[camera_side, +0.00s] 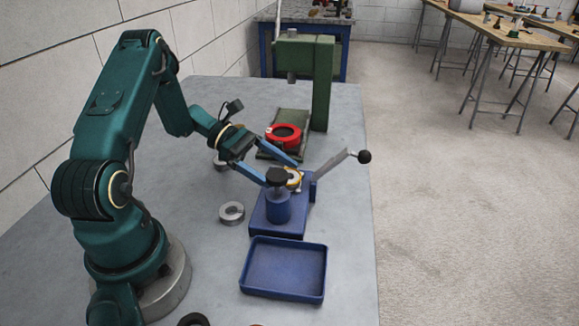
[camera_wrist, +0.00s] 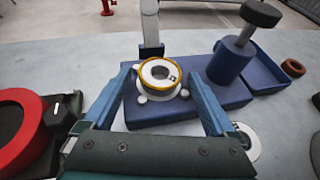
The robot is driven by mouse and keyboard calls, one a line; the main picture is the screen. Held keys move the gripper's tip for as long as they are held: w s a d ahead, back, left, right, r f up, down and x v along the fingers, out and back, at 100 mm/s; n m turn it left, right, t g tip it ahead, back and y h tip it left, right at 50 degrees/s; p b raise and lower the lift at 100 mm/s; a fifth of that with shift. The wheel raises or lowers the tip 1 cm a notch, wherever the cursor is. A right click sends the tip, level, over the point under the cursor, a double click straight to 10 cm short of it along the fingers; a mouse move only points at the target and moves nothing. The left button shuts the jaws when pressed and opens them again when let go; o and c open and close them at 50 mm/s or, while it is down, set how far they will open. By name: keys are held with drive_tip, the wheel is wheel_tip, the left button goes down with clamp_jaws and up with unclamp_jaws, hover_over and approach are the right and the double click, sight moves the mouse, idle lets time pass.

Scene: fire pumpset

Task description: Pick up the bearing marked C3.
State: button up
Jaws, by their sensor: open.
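A pale ring-shaped bearing with a yellow rim (camera_wrist: 148,69) sits on the blue fixture (camera_wrist: 150,118); a small dark mark on its face is too small to read. It also shows in the side view (camera_side: 294,180), partly hidden behind the black-topped blue post. My gripper (camera_wrist: 163,75) is open, with its blue fingers on either side of this bearing in the wrist view. In the side view my gripper (camera_side: 281,174) reaches down to the fixture from the left. Contact between the fingers and the bearing cannot be made out.
A grey bearing (camera_side: 231,213) lies on the table (camera_side: 205,270), and another (camera_side: 219,161) lies behind my wrist. A lever (camera_side: 340,164) rises right of the fixture. An empty blue tray (camera_side: 283,270) stands in front.

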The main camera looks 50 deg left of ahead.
clamp_jaws()
drive_tip(key=shift+r, duration=0.1)
